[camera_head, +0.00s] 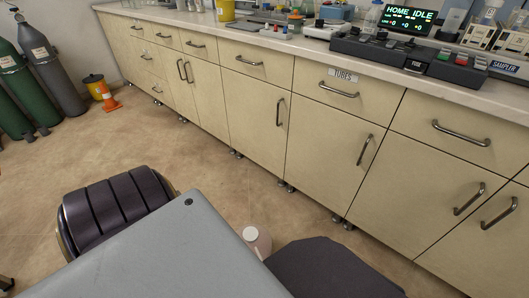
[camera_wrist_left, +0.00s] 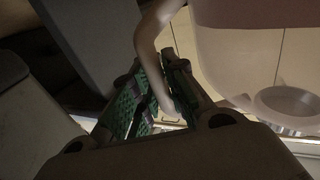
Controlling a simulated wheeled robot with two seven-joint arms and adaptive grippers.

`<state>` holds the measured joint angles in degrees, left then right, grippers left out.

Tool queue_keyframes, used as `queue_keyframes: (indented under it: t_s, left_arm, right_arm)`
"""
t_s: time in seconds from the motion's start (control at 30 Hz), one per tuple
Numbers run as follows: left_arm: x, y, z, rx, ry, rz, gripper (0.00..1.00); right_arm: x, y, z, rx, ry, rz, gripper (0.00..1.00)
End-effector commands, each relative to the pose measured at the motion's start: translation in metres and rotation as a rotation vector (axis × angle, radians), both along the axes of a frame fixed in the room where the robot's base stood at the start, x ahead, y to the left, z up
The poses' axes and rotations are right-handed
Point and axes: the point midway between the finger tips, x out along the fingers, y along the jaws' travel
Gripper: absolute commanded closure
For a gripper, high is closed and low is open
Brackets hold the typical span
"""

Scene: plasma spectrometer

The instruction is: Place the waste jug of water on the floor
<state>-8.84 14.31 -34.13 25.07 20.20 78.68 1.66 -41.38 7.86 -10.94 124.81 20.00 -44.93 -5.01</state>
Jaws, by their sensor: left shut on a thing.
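The waste jug (camera_head: 262,243) shows in the head view as a small piece with a white cap, between grey parts of my own body and low in front of the cabinets. Most of it is hidden there. In the left wrist view the translucent jug (camera_wrist_left: 240,55) fills the upper right, with its round cap (camera_wrist_left: 290,103) at the right edge. My left gripper (camera_wrist_left: 163,80) is shut on the jug's pale curved handle (camera_wrist_left: 150,42), which passes between the green finger pads. The left gripper is hidden in the head view. My right gripper is in neither view.
Bare brown floor (camera_head: 155,135) lies open in front of the beige cabinets (camera_head: 255,100). Gas cylinders (camera_head: 50,70), an orange cone (camera_head: 108,97) and a yellow bin (camera_head: 94,84) stand far left. Instruments (camera_head: 405,55) sit on the counter.

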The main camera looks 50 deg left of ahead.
Motion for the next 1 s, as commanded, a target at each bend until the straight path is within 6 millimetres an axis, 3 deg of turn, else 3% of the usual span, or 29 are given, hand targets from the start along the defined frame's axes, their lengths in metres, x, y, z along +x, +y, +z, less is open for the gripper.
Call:
queue_keyframes:
  t_s: [0.5, 0.53, 0.67, 1.0]
  left_arm:
    - [0.0032, 0.0006, -0.001, 0.006, -0.015, 0.0, 1.0]
    - [0.0, 0.0, -0.0043, 0.0, 0.0, 0.0, 0.83]
    - [-0.0001, 0.0001, -0.0043, 0.0, 0.0, 0.0, 0.67]
    - [-0.0004, 0.0001, -0.0046, 0.0, 0.0, 0.0, 0.64]
  right_arm:
    - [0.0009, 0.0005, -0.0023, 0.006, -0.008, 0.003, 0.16]
    - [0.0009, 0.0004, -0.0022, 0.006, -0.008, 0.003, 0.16]
    - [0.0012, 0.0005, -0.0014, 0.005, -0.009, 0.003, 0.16]
    - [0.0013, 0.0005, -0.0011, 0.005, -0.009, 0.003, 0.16]
